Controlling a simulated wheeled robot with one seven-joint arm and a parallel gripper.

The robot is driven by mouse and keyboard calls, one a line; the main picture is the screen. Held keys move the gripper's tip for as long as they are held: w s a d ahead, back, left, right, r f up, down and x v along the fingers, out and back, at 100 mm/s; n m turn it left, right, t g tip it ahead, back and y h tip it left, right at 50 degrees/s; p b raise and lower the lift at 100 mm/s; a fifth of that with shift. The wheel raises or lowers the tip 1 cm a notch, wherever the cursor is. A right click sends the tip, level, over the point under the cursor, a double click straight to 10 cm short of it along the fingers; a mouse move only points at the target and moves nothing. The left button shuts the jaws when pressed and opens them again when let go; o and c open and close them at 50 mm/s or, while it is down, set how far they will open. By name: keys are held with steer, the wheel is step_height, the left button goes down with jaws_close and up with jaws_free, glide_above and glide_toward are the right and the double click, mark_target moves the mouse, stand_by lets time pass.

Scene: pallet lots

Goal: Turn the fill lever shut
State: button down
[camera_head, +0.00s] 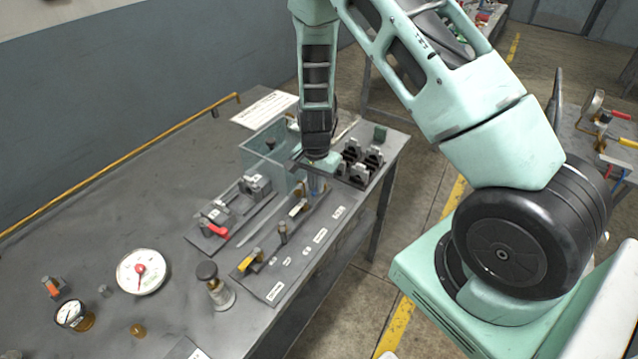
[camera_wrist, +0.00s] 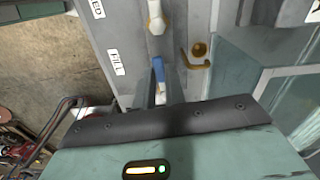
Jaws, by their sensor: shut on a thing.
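The fill lever (camera_wrist: 158,68) has a blue handle and stands on the grey valve panel (camera_wrist: 135,90), beside a white label reading FILL (camera_wrist: 117,62). My gripper (camera_wrist: 160,90) is shut on the blue handle, with a finger on each side. In the head view my gripper (camera_head: 314,178) reaches down at the far end of the panel (camera_head: 268,288). There the handle is mostly hidden by my wrist, and only a bit of blue shows. The lever's base is hidden, so I cannot tell how far it is turned.
A white-handled lever (camera_head: 298,207) and a yellow-handled lever (camera_head: 252,258) stand along the same panel. A clear tank (camera_head: 262,150) stands close behind my gripper. A black rack (camera_head: 360,165) is to its right. A red-handled valve (camera_head: 213,230) and a round gauge (camera_head: 142,271) are left.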

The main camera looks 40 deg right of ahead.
steer(key=shift+w+m, duration=0.25)
steer(key=shift+m, duration=0.25)
steer(key=c, duration=1.5)
jaws_free()
steer(key=shift+o, duration=0.2)
steer(key=shift+a, duration=0.1)
